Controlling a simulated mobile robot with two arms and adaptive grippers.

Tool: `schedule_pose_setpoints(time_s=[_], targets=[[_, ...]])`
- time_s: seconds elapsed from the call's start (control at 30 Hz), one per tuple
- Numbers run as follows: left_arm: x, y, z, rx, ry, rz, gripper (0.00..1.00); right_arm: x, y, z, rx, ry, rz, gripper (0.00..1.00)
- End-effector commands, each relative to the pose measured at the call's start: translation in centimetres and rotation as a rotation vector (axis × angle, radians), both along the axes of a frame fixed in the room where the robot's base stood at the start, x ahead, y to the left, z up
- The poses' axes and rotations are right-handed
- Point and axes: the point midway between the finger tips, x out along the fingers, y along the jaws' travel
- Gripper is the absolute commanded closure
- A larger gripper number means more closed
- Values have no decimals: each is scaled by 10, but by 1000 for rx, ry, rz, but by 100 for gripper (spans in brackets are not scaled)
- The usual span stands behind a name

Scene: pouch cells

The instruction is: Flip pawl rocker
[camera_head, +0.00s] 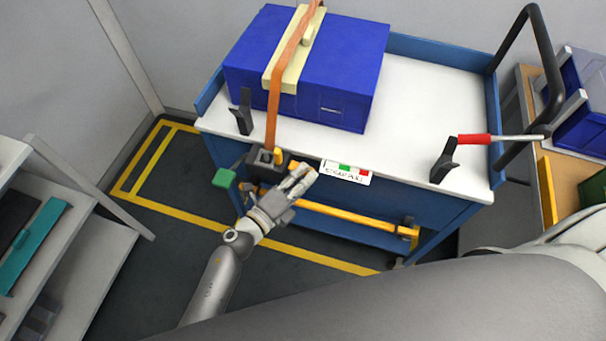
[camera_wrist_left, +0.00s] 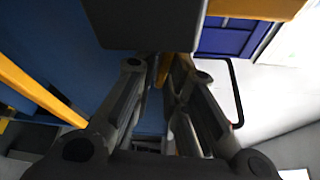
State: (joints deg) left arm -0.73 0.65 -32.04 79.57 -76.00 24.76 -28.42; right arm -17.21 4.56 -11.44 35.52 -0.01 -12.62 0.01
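The ratchet unit (camera_head: 262,163) is a dark block at the front left edge of the cart, below the orange strap. Small yellow parts (camera_head: 279,156) show on it; I cannot tell for sure which is the pawl rocker. A green piece (camera_head: 224,178) sticks out to its left. A large dark block (camera_wrist_left: 145,22) fills the top there. My right gripper is out of view.
A blue case (camera_head: 345,60) lies under the orange strap (camera_head: 278,90) on the white-topped cart (camera_head: 405,120). A red-gripped lever (camera_head: 480,139) rests at the right bracket (camera_head: 443,162). A yellow bar (camera_head: 345,216) runs along the front. Shelves (camera_head: 75,235) stand left.

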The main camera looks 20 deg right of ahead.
Motion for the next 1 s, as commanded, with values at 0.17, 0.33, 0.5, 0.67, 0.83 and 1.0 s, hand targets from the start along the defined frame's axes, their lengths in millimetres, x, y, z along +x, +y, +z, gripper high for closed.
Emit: schedule_pose_setpoints(time_s=[0.17,0.33,0.5,0.67,0.83,1.0], targets=[[0,0,0,-2,1,0,71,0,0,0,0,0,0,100],[0,0,1,-3,1,0,71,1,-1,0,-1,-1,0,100],[-5,8,1,-1,0,1,71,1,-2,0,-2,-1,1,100],[-21,32,2,1,2,0,71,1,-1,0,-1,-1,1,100],[-43,62,5,1,3,0,71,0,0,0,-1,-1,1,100],[-58,86,8,-1,3,0,71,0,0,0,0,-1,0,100]])
